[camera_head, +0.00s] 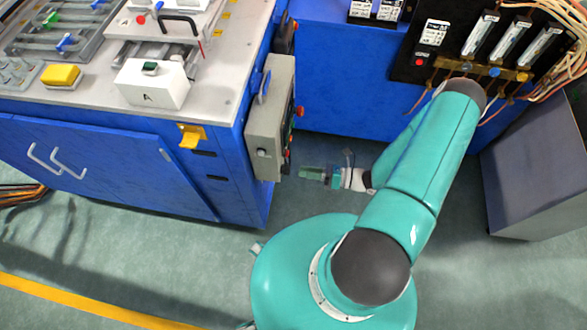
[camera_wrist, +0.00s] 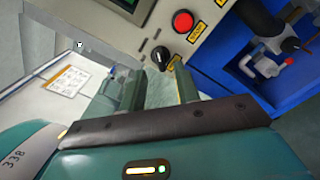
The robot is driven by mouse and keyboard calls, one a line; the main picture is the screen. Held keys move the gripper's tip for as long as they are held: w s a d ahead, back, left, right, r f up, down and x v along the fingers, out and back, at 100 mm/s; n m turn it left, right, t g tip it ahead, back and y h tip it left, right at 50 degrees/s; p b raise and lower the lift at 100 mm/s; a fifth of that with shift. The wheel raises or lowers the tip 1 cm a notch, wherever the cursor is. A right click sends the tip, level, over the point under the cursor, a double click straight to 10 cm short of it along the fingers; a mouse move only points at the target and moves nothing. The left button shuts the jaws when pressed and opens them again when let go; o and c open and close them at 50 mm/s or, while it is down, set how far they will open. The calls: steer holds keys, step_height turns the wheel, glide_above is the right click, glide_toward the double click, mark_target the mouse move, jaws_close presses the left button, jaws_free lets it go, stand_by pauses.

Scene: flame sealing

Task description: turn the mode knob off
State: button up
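A black rotary knob (camera_wrist: 160,58) with a pale pointer mark sits on a light panel in the wrist view, with a small yellow label beside it. I take it to be the mode knob. My gripper (camera_wrist: 160,80) is open, with its two teal fingers apart and nothing held. The knob shows beyond the gap between the fingertips, apart from them. In the head view, my gripper (camera_head: 312,173) is beside the grey control box (camera_head: 264,122) on the blue bench's side. The knob cannot be made out clearly there.
A red button (camera_wrist: 183,21) is above and right of the knob, and a dark screen (camera_wrist: 128,4) is at the top. A black tube and a red-and-white fitting (camera_wrist: 268,68) stand at the right. A yellow bracket (camera_head: 191,136) juts from the bench (camera_head: 105,160). Floor lies open in front.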

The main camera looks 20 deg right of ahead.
mark_target(287, 170)
steer(key=shift+x, duration=2.4)
jaws_close()
steer(key=shift+s+n, duration=0.2)
steer(key=shift+n, duration=8.8)
